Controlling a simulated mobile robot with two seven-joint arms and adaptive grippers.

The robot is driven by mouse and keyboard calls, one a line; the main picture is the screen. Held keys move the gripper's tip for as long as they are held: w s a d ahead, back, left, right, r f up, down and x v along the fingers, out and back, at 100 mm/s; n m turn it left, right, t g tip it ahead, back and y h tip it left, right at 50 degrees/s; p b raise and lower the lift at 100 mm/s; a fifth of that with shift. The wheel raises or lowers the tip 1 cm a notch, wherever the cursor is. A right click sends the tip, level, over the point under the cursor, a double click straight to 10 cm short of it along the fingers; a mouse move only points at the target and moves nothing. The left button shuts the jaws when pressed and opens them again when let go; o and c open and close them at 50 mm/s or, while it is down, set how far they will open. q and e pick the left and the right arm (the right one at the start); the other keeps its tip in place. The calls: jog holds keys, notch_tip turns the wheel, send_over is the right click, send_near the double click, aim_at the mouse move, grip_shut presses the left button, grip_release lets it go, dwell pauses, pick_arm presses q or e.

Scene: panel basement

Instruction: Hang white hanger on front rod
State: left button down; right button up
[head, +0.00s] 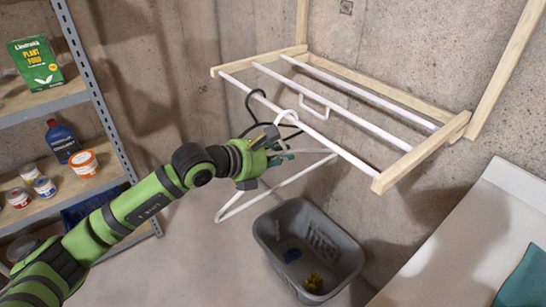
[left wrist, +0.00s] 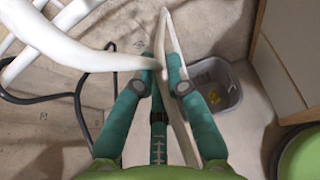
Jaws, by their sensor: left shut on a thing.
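The white hanger (head: 290,181) shows in the head view below the drying rack, its long bar slanting down to the left. My left gripper (head: 280,155) is shut on it near its neck. In the left wrist view the hanger (left wrist: 186,130) passes between the teal fingers (left wrist: 162,75). The front rod (head: 340,152) is the nearest white rod of the wooden-framed rack. The hanger's hook (head: 286,116) is close to this rod; I cannot tell whether it is over it or only beside it. My right gripper is not in view.
Two more white rods (head: 390,108) lie behind the front one, with a white bracket-like loop (head: 316,99) between. A dark cable-like loop (head: 250,103) is near the gripper. A grey bin (head: 345,268) stands below. Shelves (head: 110,140) are left, a white surface (head: 470,235) right.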

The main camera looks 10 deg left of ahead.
pick_arm(q)
jog(key=shift+w+d, duration=0.55)
jog(key=shift+d, duration=0.05)
jog(key=shift+w+d, duration=0.95)
jog(key=shift+w+d+f+b, duration=0.15)
jog(key=shift+f+b, duration=0.1)
jog(key=shift+b, duration=0.05)
jog(key=shift+f+b, duration=1.3)
jog(key=shift+f, duration=0.05)
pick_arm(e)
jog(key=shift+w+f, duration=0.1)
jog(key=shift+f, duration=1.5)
pick_arm(q)
jog(key=c, duration=1.2)
grip_release()
